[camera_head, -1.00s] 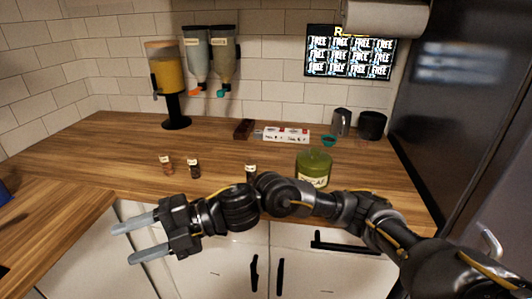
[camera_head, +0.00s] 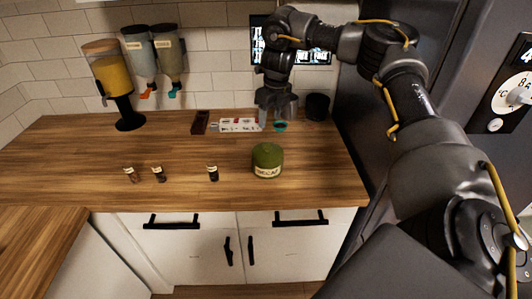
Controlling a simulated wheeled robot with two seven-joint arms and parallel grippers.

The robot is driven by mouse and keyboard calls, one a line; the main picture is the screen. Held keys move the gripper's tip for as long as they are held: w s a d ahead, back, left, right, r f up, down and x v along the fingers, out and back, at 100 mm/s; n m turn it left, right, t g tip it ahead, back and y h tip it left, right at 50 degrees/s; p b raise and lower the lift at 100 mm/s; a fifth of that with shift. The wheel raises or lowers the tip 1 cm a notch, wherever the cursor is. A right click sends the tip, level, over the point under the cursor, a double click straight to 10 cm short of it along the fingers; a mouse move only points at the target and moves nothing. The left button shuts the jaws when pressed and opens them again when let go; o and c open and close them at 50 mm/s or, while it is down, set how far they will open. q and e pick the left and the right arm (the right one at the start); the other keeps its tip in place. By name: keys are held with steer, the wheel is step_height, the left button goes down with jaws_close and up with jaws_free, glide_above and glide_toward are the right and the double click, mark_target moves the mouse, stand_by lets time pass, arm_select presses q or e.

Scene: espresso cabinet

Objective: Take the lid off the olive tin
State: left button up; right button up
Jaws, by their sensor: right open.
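The olive tin (camera_head: 267,162) is a round green canister with a pale label, standing upright near the right front part of the wooden counter. Its green lid (camera_head: 266,148) sits on top. My right gripper (camera_head: 277,113) points down with its jaws open and empty. It appears above and behind the tin in the picture, apart from it, and its height over the counter is hard to tell. My left gripper is out of view.
Several small labelled jars, one of them (camera_head: 212,173) left of the tin, stand along the front of the counter (camera_head: 80,160). Behind are a white box (camera_head: 238,125), a teal item (camera_head: 280,127) and a black cup (camera_head: 318,106). A dispenser (camera_head: 112,80) stands back left.

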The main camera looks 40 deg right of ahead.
mark_target(268, 145)
step_height(268, 145, down, 5)
steer(key=shift+w+d+r, duration=0.1)
steer(key=shift+w+r, duration=0.05)
steer(key=shift+w+f+b, duration=0.2)
steer(key=shift+f+b, duration=0.1)
steer(key=shift+f, duration=0.2)
steer(key=shift+s, duration=0.15)
step_height(268, 145, down, 5)
steer(key=shift+r+p, duration=0.2)
steer(key=shift+p, duration=1.05)
steer(key=shift+a+f, duration=0.2)
steer(key=shift+f, duration=0.05)
jaws_close()
steer(key=shift+r, duration=0.1)
